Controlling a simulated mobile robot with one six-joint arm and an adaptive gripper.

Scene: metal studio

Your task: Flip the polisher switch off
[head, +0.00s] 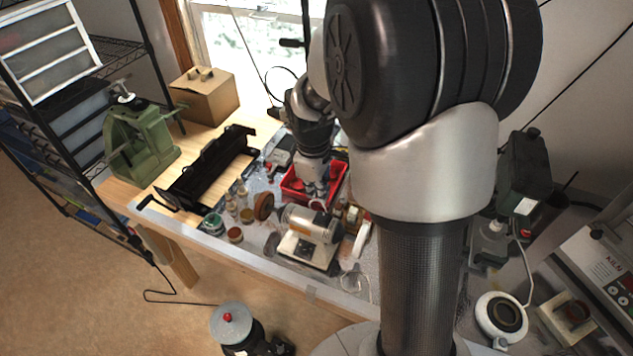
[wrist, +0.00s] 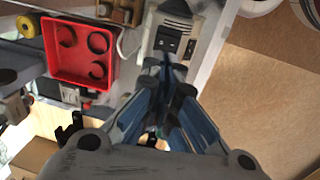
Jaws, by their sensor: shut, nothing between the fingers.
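The polisher (head: 310,226) stands near the front edge of the bench, with a silver motor body, a cream base and a dark switch plate (head: 303,249) on its front. In the wrist view the polisher (wrist: 198,22) is at the top centre, and its black switch plate (wrist: 168,40) faces the camera. Whether the switch is on or off is too small to tell. My gripper (wrist: 170,74) is shut and empty, its fingertips pointing at the base just below the switch plate in the picture. In the head view my gripper (head: 318,192) is behind the polisher; contact cannot be told.
A red tray (wrist: 51,65) with round holes lies beside the polisher. A black machine (head: 210,165) and a green device (head: 140,140) are farther left.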

